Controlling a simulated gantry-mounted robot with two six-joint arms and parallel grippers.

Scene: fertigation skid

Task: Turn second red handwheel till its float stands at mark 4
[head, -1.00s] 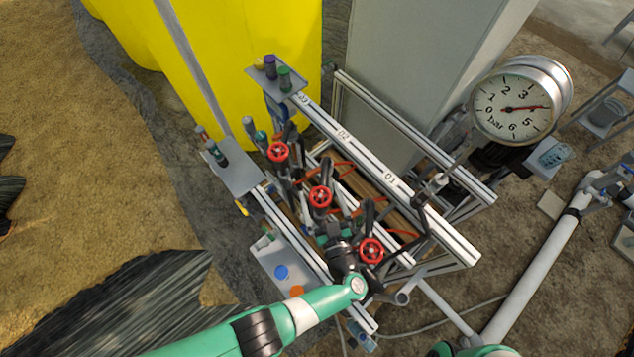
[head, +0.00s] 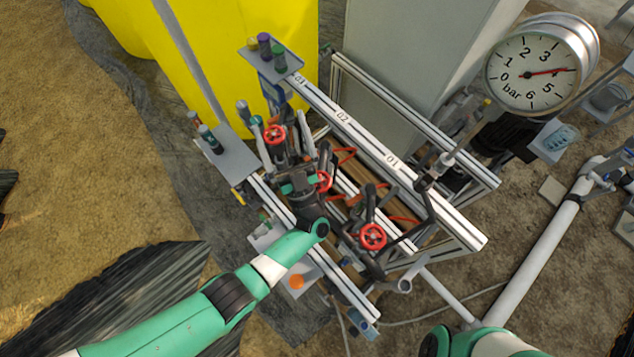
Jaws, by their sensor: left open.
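Three red handwheels stand in a row on the skid. The middle one, by label 02, is the second handwheel (head: 323,181); my left gripper partly covers it. My left gripper (head: 304,176) is open, with its jaws at the left side of this wheel; I cannot tell whether they touch it. The far handwheel (head: 275,134) and the near handwheel (head: 373,236) are clear of the gripper. The float and its mark 4 cannot be made out among the dark tubes. My right gripper is not in view.
An aluminium rail (head: 343,118) with labels 01, 02 and 03 runs behind the wheels. Grey trays with bottles (head: 226,150) lie to the left. A yellow tank (head: 260,30) stands behind.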

